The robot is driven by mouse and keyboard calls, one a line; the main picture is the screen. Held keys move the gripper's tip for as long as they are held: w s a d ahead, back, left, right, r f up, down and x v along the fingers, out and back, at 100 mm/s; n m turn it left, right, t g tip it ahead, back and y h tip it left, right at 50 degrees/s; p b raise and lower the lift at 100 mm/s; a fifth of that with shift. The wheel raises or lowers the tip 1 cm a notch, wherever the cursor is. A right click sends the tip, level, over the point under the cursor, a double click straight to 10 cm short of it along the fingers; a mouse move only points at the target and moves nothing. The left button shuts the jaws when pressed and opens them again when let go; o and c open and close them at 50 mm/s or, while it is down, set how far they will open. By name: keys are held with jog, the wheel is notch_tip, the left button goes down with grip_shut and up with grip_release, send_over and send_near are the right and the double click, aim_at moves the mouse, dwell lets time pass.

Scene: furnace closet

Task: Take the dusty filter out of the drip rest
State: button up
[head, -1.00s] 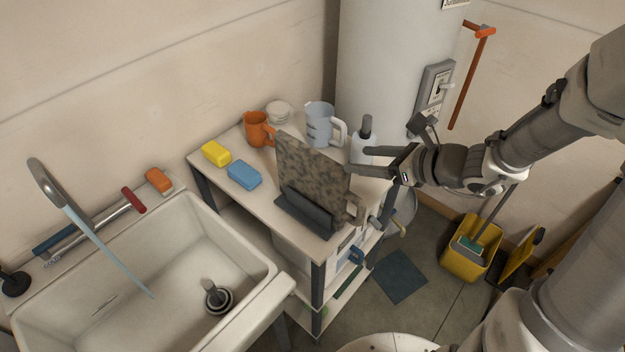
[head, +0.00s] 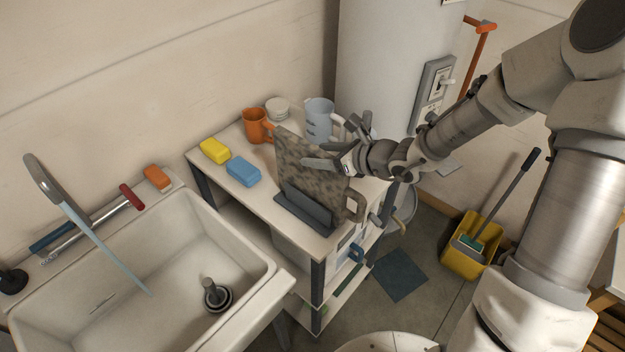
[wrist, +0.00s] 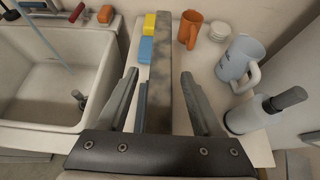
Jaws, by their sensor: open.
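The dusty filter (head: 310,170) is a brown speckled panel. My gripper (head: 341,141) is open at the filter's upper right edge. One finger shows in front of the panel and another behind it. In the wrist view, the filter's edge (wrist: 161,75) runs as a narrow strip between the spread fingers, with gaps visible on both sides. The drip rest is mostly hidden there.
On the table (head: 238,196) are a yellow sponge (head: 214,150), a blue sponge (head: 243,170), an orange mug (head: 255,125), a white bowl (head: 277,108) and a pale jug (head: 318,120). A pump bottle (wrist: 262,112) stands close right of my gripper. A sink (head: 150,275) is at left.

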jog(key=shift+w+a+f, duration=0.1)
jog(key=shift+w+a, duration=0.05)
grip_shut()
dwell(1.4)
